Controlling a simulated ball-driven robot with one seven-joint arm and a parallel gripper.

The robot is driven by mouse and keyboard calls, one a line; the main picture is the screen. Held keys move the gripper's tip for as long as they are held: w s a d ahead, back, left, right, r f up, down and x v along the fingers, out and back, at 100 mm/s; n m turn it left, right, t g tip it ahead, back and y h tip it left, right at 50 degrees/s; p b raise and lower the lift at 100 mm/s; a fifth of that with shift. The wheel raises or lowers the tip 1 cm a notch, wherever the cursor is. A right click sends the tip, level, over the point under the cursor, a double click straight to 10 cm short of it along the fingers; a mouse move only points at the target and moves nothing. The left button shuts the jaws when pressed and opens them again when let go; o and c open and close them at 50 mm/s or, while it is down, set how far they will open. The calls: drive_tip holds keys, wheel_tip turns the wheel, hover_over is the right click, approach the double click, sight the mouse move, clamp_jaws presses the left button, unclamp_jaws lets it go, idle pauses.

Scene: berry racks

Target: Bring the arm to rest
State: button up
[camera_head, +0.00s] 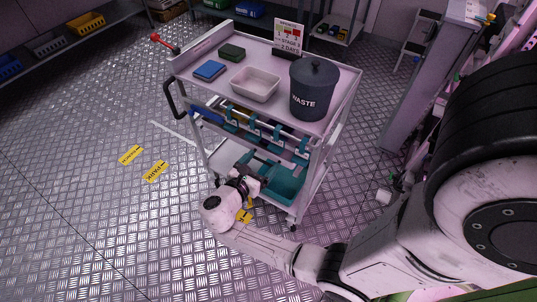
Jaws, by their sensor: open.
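My arm (265,245) reaches from the right across the front of a trolley, low near the floor. Its wrist is at the trolley's near left corner. My gripper (262,182) points in toward the trolley's lower shelf, beside a teal bin (287,190). It is open, and I see nothing held in it. The fingers are small and dark against the bin, so I cannot tell whether they touch it.
The trolley's top (223,88) carries a white tray (255,84), a dark waste bin (312,90), a blue block (210,70), a green block (232,52) and a sign (288,37). A grey post (425,75) stands at right. Metal floor (90,215) is open at left.

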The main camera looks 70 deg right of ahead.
drive_tip(key=v, duration=0.3)
drive_tip(key=shift+a, duration=0.25)
drive_tip(key=s+a+f+m+t+y, duration=0.1)
drive_tip(key=s+a+f+m+y, duration=0.3)
drive_tip(key=s+m+y, duration=0.4)
drive_tip(key=s+a+r+m+t+y, duration=0.1)
drive_tip(key=a+r+m+t+y, duration=0.2)
drive_tip(key=a+m+y, duration=0.4)
drive_tip(key=a+r, duration=0.1)
drive_tip(key=a, duration=0.3)
drive_tip(key=shift+a+r+m+t, duration=0.2)
drive_tip(key=shift+m+t, duration=0.1)
drive_tip(key=shift+m, duration=0.1)
